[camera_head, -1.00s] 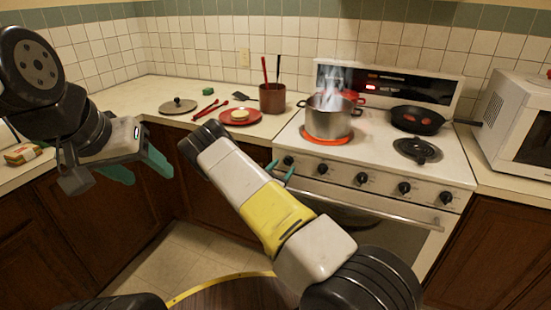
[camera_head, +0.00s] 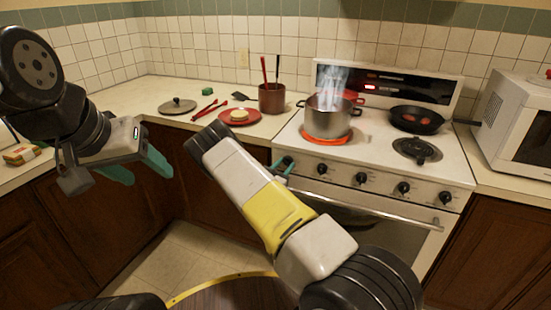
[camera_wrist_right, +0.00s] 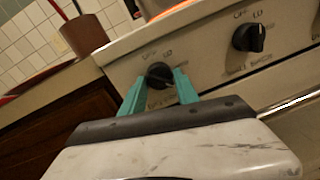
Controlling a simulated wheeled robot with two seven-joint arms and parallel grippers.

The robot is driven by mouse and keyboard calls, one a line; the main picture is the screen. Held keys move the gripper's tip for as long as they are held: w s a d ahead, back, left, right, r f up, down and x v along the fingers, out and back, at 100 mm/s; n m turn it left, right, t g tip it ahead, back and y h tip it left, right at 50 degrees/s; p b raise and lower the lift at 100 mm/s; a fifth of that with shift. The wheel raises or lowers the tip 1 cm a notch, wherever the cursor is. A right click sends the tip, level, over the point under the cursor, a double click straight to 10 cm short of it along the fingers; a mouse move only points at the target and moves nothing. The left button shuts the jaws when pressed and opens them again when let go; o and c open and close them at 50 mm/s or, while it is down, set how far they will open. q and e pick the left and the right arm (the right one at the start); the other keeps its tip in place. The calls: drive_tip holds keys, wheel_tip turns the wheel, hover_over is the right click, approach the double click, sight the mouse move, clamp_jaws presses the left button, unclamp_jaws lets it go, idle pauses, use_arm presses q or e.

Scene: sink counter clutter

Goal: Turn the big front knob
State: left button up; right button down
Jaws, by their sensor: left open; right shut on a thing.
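The stove front (camera_head: 340,190) carries a row of dark knobs that look alike in size. My right gripper (camera_head: 282,165) is at the leftmost knob (camera_head: 288,160). In the right wrist view its teal fingers (camera_wrist_right: 159,85) are shut on that knob (camera_wrist_right: 159,72), one on each side. The knob's pointer angle is hard to read. The neighbouring knob (camera_wrist_right: 248,38) is free, to the right. My left gripper (camera_head: 145,168) is open and empty, at the left in front of the counter.
A steaming steel pot (camera_head: 327,122) stands on a glowing orange burner. A black pan (camera_head: 416,120) sits at the back right, a microwave (camera_head: 515,125) beyond it. A red plate (camera_head: 255,117) and a red-brown pot (camera_head: 272,99) stand on the counter left of the stove.

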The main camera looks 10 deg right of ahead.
drive_tip(key=shift+n, duration=0.3)
drive_tip(key=n, duration=0.3)
drive_tip(key=shift+n, duration=0.4)
drive_tip(key=n, duration=0.4)
drive_tip(key=shift+f+n+t, duration=0.1)
drive_tip(key=shift+n+t, duration=0.3)
drive_tip(key=n, duration=0.4)
drive_tip(key=shift+s+n, duration=0.1)
drive_tip(key=shift+n, duration=0.3)
drive_tip(key=n, duration=0.4)
drive_tip(key=shift+t+y, duration=0.4)
drive_tip(key=shift+n, duration=0.4)
drive_tip(key=c, duration=0.9)
unclamp_jaws()
drive_tip(key=shift+d, duration=0.1)
